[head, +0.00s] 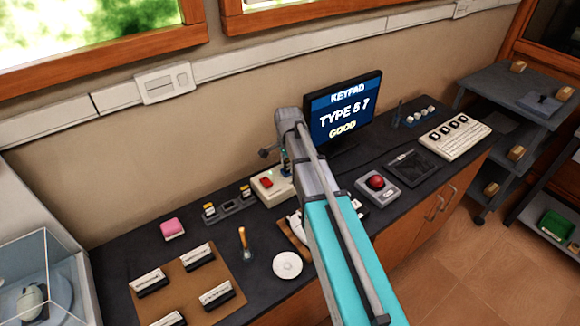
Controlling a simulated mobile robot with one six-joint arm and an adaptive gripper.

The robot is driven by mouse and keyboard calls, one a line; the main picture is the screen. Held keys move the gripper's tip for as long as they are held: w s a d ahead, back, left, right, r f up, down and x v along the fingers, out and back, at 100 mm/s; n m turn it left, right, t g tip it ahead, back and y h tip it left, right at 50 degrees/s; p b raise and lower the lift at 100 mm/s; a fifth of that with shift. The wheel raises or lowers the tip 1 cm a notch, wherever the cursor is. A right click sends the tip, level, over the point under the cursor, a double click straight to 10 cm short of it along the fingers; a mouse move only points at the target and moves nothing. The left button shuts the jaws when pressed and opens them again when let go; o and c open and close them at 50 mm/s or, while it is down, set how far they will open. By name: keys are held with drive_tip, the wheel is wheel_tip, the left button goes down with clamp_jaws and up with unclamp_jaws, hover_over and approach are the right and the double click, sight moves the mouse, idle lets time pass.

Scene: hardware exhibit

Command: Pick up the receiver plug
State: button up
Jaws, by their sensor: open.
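I cannot pick out a receiver plug with certainty on the dark counter (110,262). My own teal and grey arm crosses the middle of the head view and covers part of the counter. My gripper's fingers do not show clearly behind the arm. A white rounded item (296,226) lies partly hidden just left of the arm. A small dark unit with yellow-topped pieces (229,206) stands at the back of the counter.
A monitor (345,108) stands behind the arm. Right are a red trackball (376,183) and a keypad (455,135).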

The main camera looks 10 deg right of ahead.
clamp_jaws()
drive_tip(key=shift+r, duration=0.1)
idle(0.4)
wheel_tip(320, 180, up, 3)
drive_tip(key=p, duration=0.3)
drive_tip(key=s+a+r+p, duration=0.4)
drive_tip(key=s+r+p, duration=0.5)
drive_tip(key=s, duration=0.4)
drive_tip(key=shift+s+a+r+p, duration=0.15)
drive_tip(key=shift+a+r+p, duration=0.05)
drive_tip(key=shift+r+p, duration=0.25)
